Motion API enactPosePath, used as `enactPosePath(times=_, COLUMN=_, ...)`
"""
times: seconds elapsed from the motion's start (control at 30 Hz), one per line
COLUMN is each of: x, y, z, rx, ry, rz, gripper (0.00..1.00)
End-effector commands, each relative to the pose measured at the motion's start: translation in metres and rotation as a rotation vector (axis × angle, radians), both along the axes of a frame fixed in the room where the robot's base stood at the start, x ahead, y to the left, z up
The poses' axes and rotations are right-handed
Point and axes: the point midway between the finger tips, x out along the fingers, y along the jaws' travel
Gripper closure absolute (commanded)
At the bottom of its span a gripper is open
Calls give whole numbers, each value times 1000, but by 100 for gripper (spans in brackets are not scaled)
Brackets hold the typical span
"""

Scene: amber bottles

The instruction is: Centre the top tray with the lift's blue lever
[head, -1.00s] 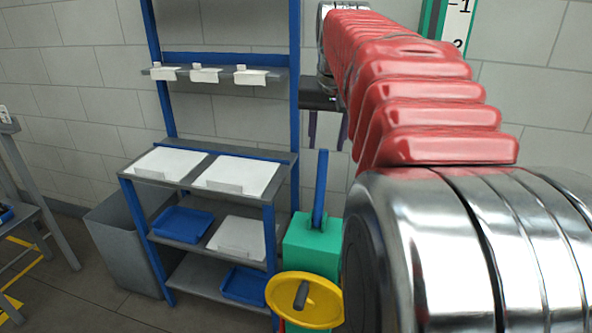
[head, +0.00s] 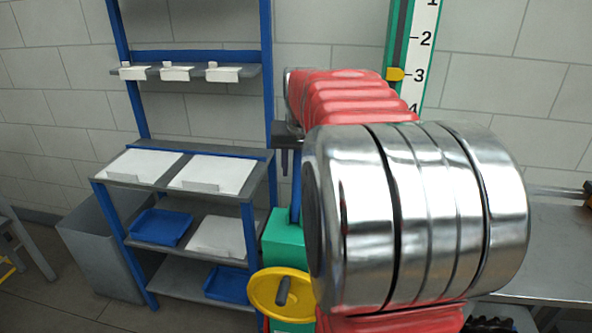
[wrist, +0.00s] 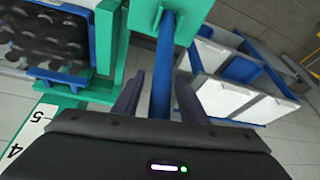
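The lift's blue lever (head: 295,194) stands up from a green box (head: 284,240); its top is hidden behind my gripper and arm. The lever (wrist: 162,80) also shows in the wrist view, between the two dark fingers of my gripper (wrist: 158,97). The fingers are apart, with a gap visible on each side of the lever. My gripper (head: 285,150) is partly hidden by my arm in the head view. A tray with a blue rim (wrist: 84,88) holding dark round items sits in the green lift frame at the wrist view's upper left; whether it is centred I cannot tell.
A yellow handwheel (head: 265,290) is below the green box. A green post with a number scale (head: 422,55) has a yellow pointer (head: 396,74) near 3. A blue-framed rack (head: 205,261) with trays and a grey bin (head: 92,255) stand left. A grey metal table (head: 560,250) is right.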

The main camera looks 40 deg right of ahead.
Motion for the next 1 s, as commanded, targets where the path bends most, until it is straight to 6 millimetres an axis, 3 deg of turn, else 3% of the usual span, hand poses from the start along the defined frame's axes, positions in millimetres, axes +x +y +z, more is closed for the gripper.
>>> enactPosePath(times=0.4, x=2, y=-1, z=-8, rx=1, ry=1, rz=0, gripper=61)
enactPosePath(times=1.0, x=2, y=-2, z=-7, rx=0, ry=0, rz=0, gripper=100)
